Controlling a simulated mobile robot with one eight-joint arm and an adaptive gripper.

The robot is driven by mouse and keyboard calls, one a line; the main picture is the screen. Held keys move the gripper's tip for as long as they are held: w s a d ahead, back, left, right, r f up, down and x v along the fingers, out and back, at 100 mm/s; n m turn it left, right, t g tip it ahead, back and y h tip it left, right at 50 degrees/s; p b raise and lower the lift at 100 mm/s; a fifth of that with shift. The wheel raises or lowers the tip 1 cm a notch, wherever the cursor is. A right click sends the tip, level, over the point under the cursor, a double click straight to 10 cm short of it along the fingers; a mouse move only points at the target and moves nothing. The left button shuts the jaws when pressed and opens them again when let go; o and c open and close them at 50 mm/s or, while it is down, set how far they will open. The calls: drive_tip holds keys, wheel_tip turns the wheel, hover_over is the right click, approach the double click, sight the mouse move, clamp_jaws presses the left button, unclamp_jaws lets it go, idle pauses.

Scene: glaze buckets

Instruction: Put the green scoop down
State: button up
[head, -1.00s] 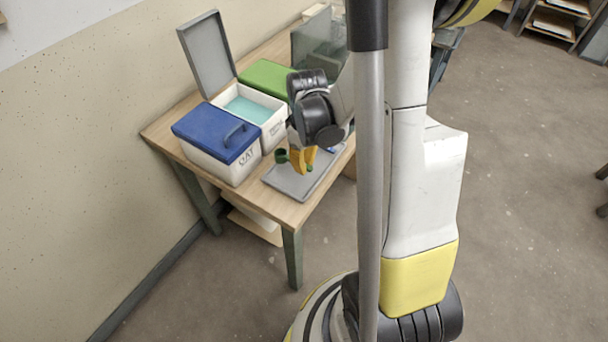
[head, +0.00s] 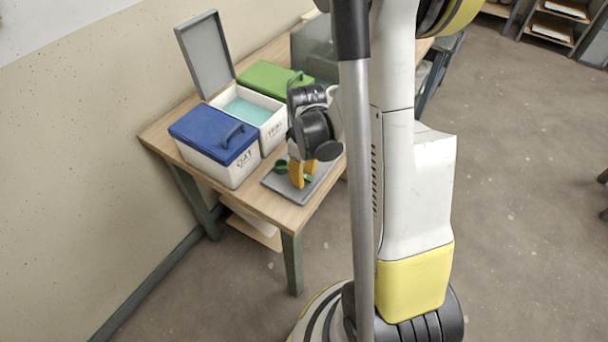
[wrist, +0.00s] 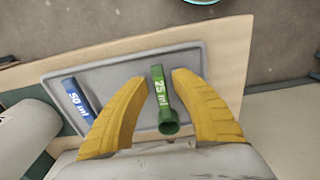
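The green scoop (wrist: 158,92), marked 25 ml, appears to lie on the grey tray (wrist: 120,75) in the wrist view, its cup towards my wrist. Its green cup also shows in the head view (head: 281,168), low at the tray (head: 281,190). My gripper (wrist: 159,78) is open, with a yellow finger on each side of the handle and visible gaps between. In the head view my gripper (head: 304,178) is low over the tray. The underside of the scoop is hidden.
A blue scoop (wrist: 75,97) marked 50 ml lies on the tray to the left. A blue-lidded bucket (head: 215,160), an open bucket with teal glaze (head: 247,110) and a green-lidded bucket (head: 270,78) stand behind. The wooden table's front edge (head: 285,222) is close to the tray.

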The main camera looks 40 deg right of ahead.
sight(304, 176)
wheel_tip(304, 176, up, 12)
drive_tip(key=p, duration=0.5)
drive_tip(key=s+a+r+m+t, duration=0.2)
drive_tip(key=s+a+r+t, duration=0.1)
drive_tip(key=a+r, duration=0.4)
drive_tip(key=s+a+r+m+t, duration=0.2)
drive_tip(key=s+a+r+t, duration=0.1)
drive_tip(key=a+r, duration=0.4)
drive_tip(key=shift+s+a+r+t, duration=0.3)
drive_tip(key=shift+s+a+t, duration=0.1)
drive_tip(key=shift+a+t, duration=0.15)
